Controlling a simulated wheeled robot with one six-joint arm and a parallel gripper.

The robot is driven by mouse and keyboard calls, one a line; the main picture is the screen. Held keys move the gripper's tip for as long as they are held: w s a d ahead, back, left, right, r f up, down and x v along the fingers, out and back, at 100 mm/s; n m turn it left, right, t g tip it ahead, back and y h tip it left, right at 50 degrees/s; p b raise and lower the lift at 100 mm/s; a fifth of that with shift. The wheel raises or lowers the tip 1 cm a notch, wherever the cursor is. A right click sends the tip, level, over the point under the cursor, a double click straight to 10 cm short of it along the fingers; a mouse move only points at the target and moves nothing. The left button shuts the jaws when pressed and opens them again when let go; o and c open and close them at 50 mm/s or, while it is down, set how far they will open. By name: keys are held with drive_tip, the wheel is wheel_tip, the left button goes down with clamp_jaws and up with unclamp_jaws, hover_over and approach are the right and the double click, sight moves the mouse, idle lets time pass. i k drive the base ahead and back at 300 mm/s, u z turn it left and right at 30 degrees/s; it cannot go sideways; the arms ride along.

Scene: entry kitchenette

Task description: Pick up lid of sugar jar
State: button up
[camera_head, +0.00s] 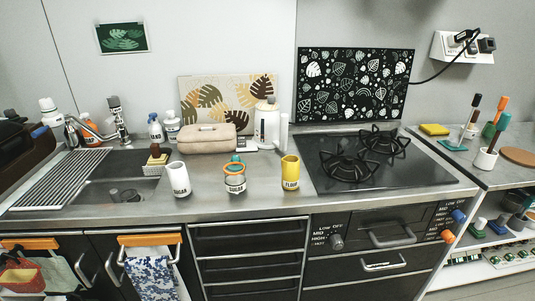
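Three labelled jars stand in a row on the steel counter. The left one is a white jar (178,178); its small dark label looks like SUGAR, but the print is hard to read. I cannot tell whether a lid sits on it. The middle jar (235,184) is pale with orange and has a teal part (236,159) at its top; its label is too small to read surely. The right one is a yellow jar (290,173) labelled FLOUR. My gripper is not in view.
A sink with a drying rack (62,180) lies left of the jars, and a black gas hob (375,165) lies right. The counter strip in front of the jars is clear.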

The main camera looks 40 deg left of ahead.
sight(235, 158)
drive_tip(key=u, duration=0.1)
drive_tip(key=i, duration=0.85)
drive_tip(key=u, duration=1.15)
drive_tip(key=i, duration=0.85)
drive_tip(key=u, duration=0.9)
